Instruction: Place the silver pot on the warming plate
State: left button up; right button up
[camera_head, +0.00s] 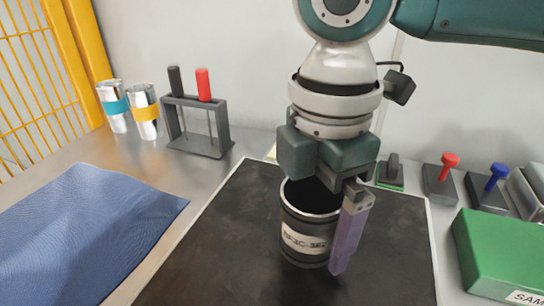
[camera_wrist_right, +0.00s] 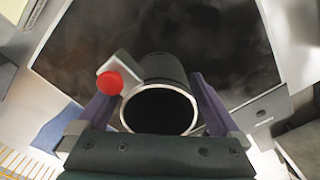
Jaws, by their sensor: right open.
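A cylindrical pot (camera_head: 304,238) with a bright metal rim and a pale lettered label stands upright on a wide black surface (camera_head: 215,250). Its body looks dark, perhaps from reflection. In the right wrist view the pot's round mouth (camera_wrist_right: 160,110) faces the camera. My right gripper (camera_head: 322,250) is open, pointing down, with its purple fingers on either side of the pot; the far finger is hidden in the head view. Both fingers show in the right wrist view (camera_wrist_right: 155,103). I cannot tell whether the black surface is the warming plate. My left gripper is out of view.
Two silver cylinders (camera_head: 145,112) with coloured bands and a grey rack (camera_head: 207,143) stand at the back left. A blue mat (camera_head: 85,225) lies left. A green box (camera_head: 500,250) and knobbed blocks (camera_head: 440,185) are at right. A red round knob (camera_wrist_right: 110,83) shows beside the pot.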

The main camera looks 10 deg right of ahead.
pick_arm(q)
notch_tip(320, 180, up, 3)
jog(key=p, duration=0.2)
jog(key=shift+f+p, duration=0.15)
jog(key=shift+p, duration=0.2)
pick_arm(e)
notch_tip(320, 180, up, 12)
jog(key=shift+r, duration=0.2)
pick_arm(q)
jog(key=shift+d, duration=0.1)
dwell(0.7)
